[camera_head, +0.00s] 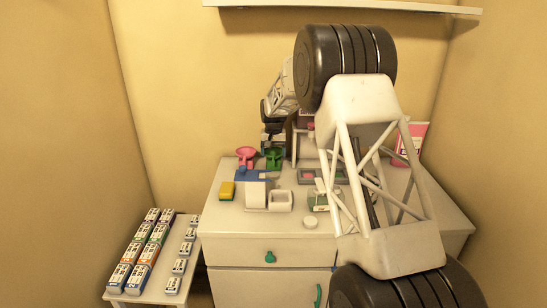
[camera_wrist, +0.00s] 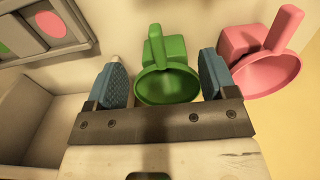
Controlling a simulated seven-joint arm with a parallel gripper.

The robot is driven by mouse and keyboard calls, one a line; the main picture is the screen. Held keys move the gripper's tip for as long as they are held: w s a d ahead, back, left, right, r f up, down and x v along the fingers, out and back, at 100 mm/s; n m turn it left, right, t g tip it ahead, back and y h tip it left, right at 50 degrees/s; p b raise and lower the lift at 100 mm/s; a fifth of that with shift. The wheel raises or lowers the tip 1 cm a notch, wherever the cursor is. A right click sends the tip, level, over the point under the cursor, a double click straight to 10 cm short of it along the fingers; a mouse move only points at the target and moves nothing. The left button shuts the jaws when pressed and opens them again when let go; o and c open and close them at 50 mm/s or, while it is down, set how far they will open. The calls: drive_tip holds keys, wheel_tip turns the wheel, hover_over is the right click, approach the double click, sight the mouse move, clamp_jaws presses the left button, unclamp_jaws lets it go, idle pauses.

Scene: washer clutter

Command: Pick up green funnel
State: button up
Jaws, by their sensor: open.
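The green funnel (camera_wrist: 168,75) lies between the two blue finger pads of my gripper (camera_wrist: 162,68) in the wrist view, its wide mouth facing the camera and its narrow handle or spout pointing up in the picture. The pads stand apart on either side of it, with a small gap at each side. In the head view the green funnel (camera_head: 274,158) stands at the back of the cabinet top, with my gripper (camera_head: 273,148) right over it. The fingers are small and dark there, so contact cannot be told.
A pink funnel (camera_wrist: 264,65) is close beside the right finger; it also shows in the head view (camera_head: 246,155). A grey compartment tray (camera_wrist: 40,28) lies to the left in the wrist view. A yellow sponge (camera_head: 227,190) and a white open box (camera_head: 280,200) are nearer the front.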

sight(273, 157)
drive_tip(key=shift+f, duration=2.55)
clamp_jaws()
